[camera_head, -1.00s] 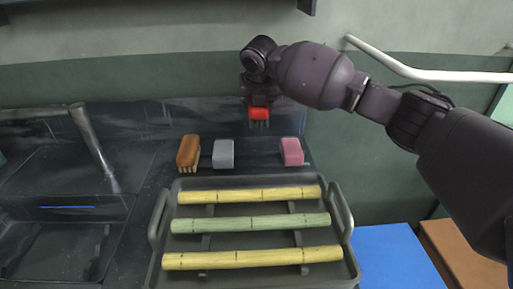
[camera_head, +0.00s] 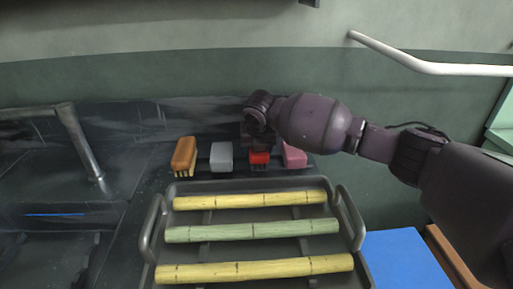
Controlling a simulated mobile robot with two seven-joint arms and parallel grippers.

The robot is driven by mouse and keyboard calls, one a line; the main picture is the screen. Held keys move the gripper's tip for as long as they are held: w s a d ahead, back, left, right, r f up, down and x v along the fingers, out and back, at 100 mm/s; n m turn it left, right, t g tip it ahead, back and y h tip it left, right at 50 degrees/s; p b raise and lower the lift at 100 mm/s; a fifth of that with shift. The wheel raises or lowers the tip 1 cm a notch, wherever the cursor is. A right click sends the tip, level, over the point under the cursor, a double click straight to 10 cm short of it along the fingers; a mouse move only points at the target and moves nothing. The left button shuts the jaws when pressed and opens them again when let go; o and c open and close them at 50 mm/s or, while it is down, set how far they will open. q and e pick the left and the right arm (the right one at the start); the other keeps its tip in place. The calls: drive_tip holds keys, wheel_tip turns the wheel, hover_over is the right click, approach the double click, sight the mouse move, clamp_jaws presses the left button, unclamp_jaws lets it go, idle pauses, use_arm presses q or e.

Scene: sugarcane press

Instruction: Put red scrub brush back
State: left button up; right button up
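The red scrub brush (camera_head: 259,158) is at the back of the dark counter, between a grey block (camera_head: 221,156) and a pink block (camera_head: 293,156). My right gripper (camera_head: 258,145) is directly above the red brush and seems to meet its top. Its fingers are mostly hidden behind my own wrist, so I cannot see whether they grip the brush. The brush is upright with its bristles downward, at about the height of its neighbours. My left gripper is not in view.
An orange-brown brush (camera_head: 184,155) stands left of the grey block. A dark tray (camera_head: 190,190) with two raised handles and three sugarcane stalks lies in front. A sink with a faucet (camera_head: 80,140) is at the left. A white rail (camera_head: 430,68) runs along the wall at right.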

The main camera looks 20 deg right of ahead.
drive_tip(key=shift+r, duration=0.2)
drive_tip(key=shift+f, duration=0.7)
drive_tip(key=o, duration=0.9)
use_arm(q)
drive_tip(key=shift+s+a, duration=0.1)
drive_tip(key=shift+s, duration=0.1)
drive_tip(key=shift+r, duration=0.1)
